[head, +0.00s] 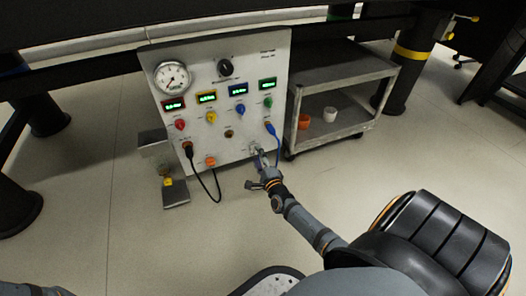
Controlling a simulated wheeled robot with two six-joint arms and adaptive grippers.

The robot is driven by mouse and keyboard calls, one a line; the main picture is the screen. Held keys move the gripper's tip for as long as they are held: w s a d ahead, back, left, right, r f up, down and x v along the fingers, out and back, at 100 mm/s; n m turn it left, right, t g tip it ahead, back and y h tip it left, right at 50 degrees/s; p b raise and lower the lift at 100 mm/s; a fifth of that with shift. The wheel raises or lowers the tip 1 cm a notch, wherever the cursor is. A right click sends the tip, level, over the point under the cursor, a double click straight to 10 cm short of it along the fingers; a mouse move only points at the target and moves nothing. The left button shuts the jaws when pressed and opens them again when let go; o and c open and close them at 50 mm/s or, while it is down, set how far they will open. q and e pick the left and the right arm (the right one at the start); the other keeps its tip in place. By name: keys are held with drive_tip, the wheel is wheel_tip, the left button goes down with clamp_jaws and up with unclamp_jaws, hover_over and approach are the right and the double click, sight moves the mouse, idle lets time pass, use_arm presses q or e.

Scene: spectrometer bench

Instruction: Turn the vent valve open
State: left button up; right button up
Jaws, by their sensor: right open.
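A white upright panel (222,133) stands under the bench. My right gripper (258,158) is open at the panel's lower right corner. A small pale fitting there is partly hidden by the fingers, and I cannot tell whether they touch it. The labels are too small to read, so I cannot tell for certain which fitting is the vent valve. An orange knob (210,161) sits on the panel's lower edge, left of the gripper. My left gripper is out of view; only part of that arm shows at the lower left.
The panel carries a round gauge (172,77), a black knob (225,67), several displays and coloured knobs. A black cable (205,186) hangs in a loop and a blue cable (277,147) runs beside my right gripper. A grey cart (340,95) stands close on the right.

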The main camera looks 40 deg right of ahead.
drive_tip(key=v, duration=1)
drive_tip(key=shift+r, duration=0.1)
